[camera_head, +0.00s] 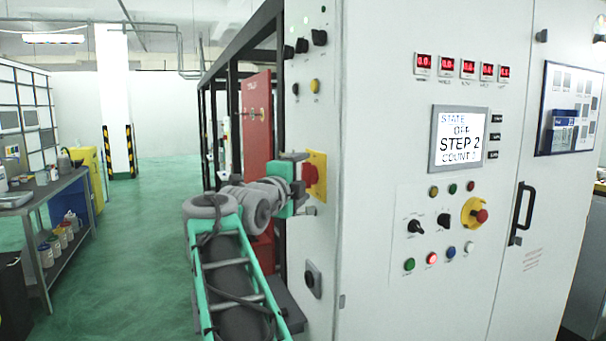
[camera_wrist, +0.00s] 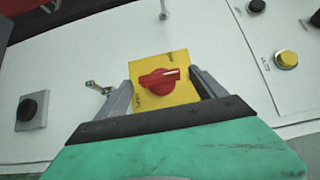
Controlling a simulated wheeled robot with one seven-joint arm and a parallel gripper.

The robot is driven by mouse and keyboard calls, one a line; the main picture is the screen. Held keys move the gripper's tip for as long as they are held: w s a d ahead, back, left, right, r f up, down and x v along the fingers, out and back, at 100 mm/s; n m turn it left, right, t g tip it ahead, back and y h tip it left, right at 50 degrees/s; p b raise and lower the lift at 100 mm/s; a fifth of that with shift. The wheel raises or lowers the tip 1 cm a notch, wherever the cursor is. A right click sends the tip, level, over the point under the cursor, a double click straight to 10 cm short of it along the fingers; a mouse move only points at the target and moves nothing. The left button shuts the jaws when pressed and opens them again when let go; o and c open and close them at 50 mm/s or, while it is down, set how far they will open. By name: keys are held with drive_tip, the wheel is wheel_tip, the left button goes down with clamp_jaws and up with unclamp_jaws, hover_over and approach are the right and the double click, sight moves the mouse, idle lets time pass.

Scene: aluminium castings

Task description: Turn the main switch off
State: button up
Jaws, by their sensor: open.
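The main switch is a red rotary knob (camera_wrist: 160,78) on a yellow square plate (camera_wrist: 178,94), in the middle of the wrist view. In the head view the yellow plate (camera_head: 319,163) shows on the narrow left side of the grey cabinet, with the red knob (camera_head: 309,175) standing out from it. My gripper (camera_wrist: 162,90) is open, with one grey finger on each side of the knob. In the head view my gripper (camera_head: 300,177) is right at the switch, partly covering it. I cannot tell whether the fingers touch the knob.
The cabinet front has a screen (camera_head: 459,138) reading "STATE OFF, STEP 2", a red emergency stop (camera_head: 478,215) and a black door handle (camera_head: 522,212). A black knob (camera_wrist: 32,106) and a yellow button (camera_wrist: 286,60) flank the switch. Open green floor (camera_head: 130,230) lies left.

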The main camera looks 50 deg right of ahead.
drive_tip(key=shift+w+d, duration=0.15)
drive_tip(key=shift+d, duration=0.4)
drive_tip(key=shift+c, duration=0.6)
drive_tip(key=c, duration=1.2)
drive_tip(key=shift+c, duration=0.2)
